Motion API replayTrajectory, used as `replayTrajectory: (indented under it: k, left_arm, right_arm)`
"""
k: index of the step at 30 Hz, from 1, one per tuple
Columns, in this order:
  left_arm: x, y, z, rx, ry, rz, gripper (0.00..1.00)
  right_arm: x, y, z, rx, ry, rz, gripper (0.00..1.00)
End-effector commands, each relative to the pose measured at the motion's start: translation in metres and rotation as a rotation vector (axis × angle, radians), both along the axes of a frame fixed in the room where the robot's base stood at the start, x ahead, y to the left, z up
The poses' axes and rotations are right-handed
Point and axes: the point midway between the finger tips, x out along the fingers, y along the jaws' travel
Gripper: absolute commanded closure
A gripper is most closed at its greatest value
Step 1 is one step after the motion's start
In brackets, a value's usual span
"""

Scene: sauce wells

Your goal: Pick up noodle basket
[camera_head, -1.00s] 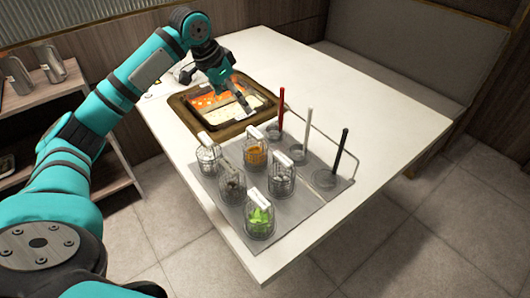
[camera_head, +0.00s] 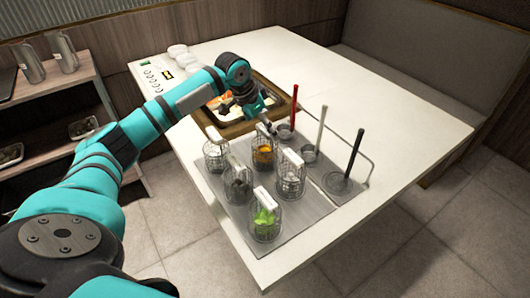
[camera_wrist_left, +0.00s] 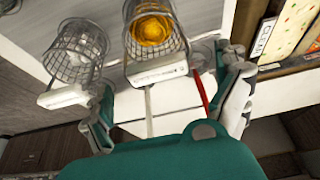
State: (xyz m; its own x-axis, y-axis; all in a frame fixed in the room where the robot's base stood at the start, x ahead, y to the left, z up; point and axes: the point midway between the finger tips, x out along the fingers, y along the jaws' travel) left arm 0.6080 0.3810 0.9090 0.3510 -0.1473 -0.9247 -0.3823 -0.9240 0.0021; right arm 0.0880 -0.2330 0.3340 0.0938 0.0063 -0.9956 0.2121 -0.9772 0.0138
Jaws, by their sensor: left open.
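Several wire baskets with white handles stand on a grey mat (camera_head: 296,218). The basket with yellow-orange contents (camera_head: 263,158) is in the back row; these may be noodles, but I cannot tell for sure. My left gripper (camera_head: 268,121) is open just above and behind it. In the left wrist view the yellow-orange basket (camera_wrist_left: 154,38) lies ahead, its white handle between and beyond the open fingers of the gripper (camera_wrist_left: 168,108). The fingers look apart from the handle. A basket with pale contents (camera_wrist_left: 77,50) is to its left there. My right gripper is not in view.
Other baskets stand close by: a pale one (camera_head: 216,157), a dark one (camera_head: 237,188), a white one (camera_head: 290,180) and a green one (camera_head: 265,217). Red (camera_head: 294,103), white (camera_head: 321,127) and black (camera_head: 355,153) rods stand at right.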

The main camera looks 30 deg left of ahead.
Motion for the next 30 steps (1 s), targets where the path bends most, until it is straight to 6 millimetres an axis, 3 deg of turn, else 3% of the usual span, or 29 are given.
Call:
replayTrajectory:
  k: [7, 15, 24, 30]
  left_arm:
    - [0.006, -0.003, -0.016, 0.0, 0.0, -0.001, 0.0]
    - [0.016, -0.009, -0.053, 0.0, 0.0, 0.001, 0.0]
    - [0.019, -0.009, -0.059, 0.001, -0.002, -0.001, 0.0]
    - [0.019, -0.009, -0.058, 0.001, -0.001, -0.001, 0.25]
  right_arm:
    - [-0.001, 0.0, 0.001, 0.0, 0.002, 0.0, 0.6]
    - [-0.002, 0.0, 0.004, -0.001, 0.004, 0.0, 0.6]
    - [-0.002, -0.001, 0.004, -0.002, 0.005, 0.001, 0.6]
    - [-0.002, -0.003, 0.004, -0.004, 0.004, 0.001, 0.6]
